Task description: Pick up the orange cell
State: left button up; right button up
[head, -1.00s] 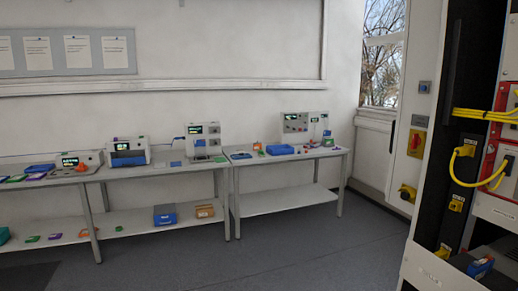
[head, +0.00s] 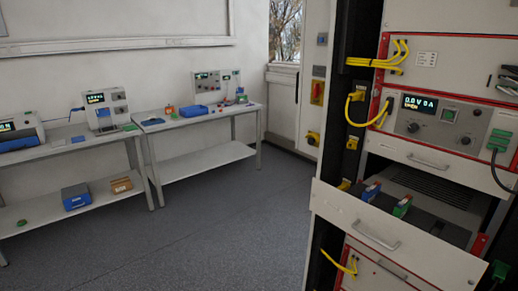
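I cannot pick out the orange cell for sure. A small orange-red object (head: 171,111) stands on the right-hand bench, left of a blue tray, too small to identify. In the open drawer of the rack on the right, a blue cell-like block (head: 371,192) and a green one (head: 402,206) sit in a dark holder. Neither of my grippers is in view.
The rack's pulled-out drawer (head: 340,203) juts out at right. Yellow cables (head: 375,63) hang on the rack. The right bench (head: 205,122) holds a blue tray (head: 194,111); a blue bin (head: 76,197) is on the left bench's shelf. The floor (head: 210,230) between is clear.

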aim_at(168, 111)
jog(key=i+j+u, duration=0.3)
jog(key=i, duration=0.6)
jog(key=i+u, duration=0.3)
jog(key=i, duration=3.85)
